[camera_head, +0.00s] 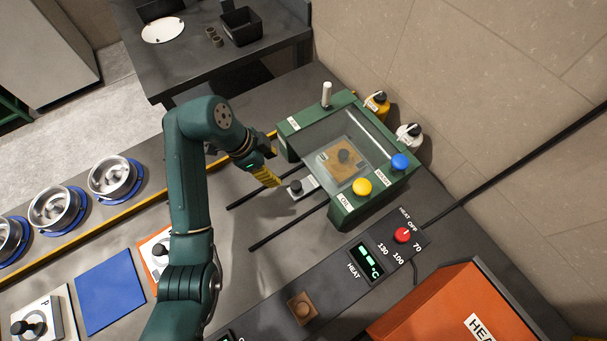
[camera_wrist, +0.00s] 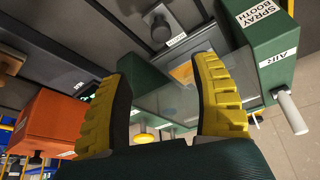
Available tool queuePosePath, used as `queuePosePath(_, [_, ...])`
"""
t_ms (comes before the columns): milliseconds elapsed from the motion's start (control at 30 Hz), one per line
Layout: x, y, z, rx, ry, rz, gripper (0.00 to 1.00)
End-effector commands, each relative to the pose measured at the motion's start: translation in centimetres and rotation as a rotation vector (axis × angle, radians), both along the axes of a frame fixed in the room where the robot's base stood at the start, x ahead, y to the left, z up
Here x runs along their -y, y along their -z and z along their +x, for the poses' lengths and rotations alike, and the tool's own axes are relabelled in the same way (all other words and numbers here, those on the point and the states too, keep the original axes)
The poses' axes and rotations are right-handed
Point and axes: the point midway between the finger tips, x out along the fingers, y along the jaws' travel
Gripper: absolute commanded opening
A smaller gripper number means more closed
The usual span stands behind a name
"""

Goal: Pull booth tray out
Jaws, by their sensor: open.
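The green spray booth (camera_head: 291,127) with a clear cover stands right of centre in the head view. Inside it lies the booth tray, bearing a brown square piece (camera_head: 331,165) with a dark grey knob. The tray's pale front tab with a black handle knob (camera_head: 295,186) sticks out at the booth's left side, between two dark rails (camera_head: 290,226). My gripper (camera_head: 273,181) is open and empty, its yellow fingers just left of and above the handle knob. In the wrist view my gripper (camera_wrist: 165,65) has its fingers wide apart. The handle knob (camera_wrist: 160,29) shows beyond them, not between them.
The booth top carries a white air lever (camera_head: 326,93), a yellow button (camera_head: 362,187) and a blue button (camera_head: 399,161). A heat control panel (camera_head: 372,258) and an orange box (camera_head: 440,309) lie at lower right. The bench left of the rails holds a blue mat (camera_head: 110,290).

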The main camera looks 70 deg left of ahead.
Motion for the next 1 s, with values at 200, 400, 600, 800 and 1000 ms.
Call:
queuePosePath(200, [0.3, 5.4, 1.8, -0.001, 0.000, 0.002, 0.64])
queuePosePath(400, [0.6, 9.3, 3.7, -0.001, 0.000, -0.001, 0.64])
queuePosePath(600, [0.8, 12.8, 5.2, -0.002, -0.002, 0.002, 0.64])
queuePosePath(800, [0.8, 13.9, 5.7, 0.000, -0.003, 0.005, 0.64])
queuePosePath(1000, [0.8, 13.9, 5.7, 0.000, -0.003, 0.004, 0.64])
